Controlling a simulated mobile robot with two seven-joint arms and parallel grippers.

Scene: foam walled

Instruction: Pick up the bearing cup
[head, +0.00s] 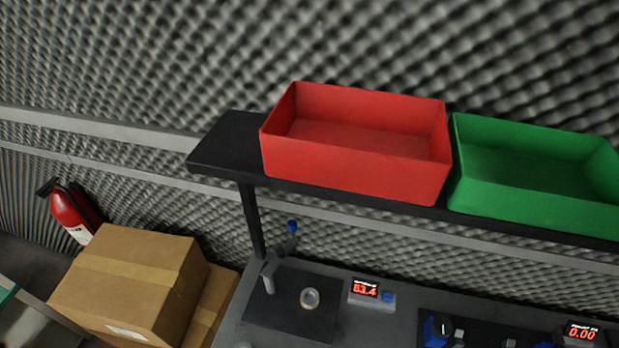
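A small, round, ring-shaped metal piece (310,299), which looks like the bearing cup, sits on a dark square plate (285,322) on the grey workbench. It has a pale rim and a yellowish inside, and nothing covers it. Neither of my grippers is in the head view.
A black shelf (226,146) above the bench holds an empty red bin (355,172) and a green bin (535,205). A blue-topped post fixture (290,240), a lit display (366,289) and a second display (582,333) are nearby. Cardboard boxes (130,285) and a fire extinguisher (70,212) stand left.

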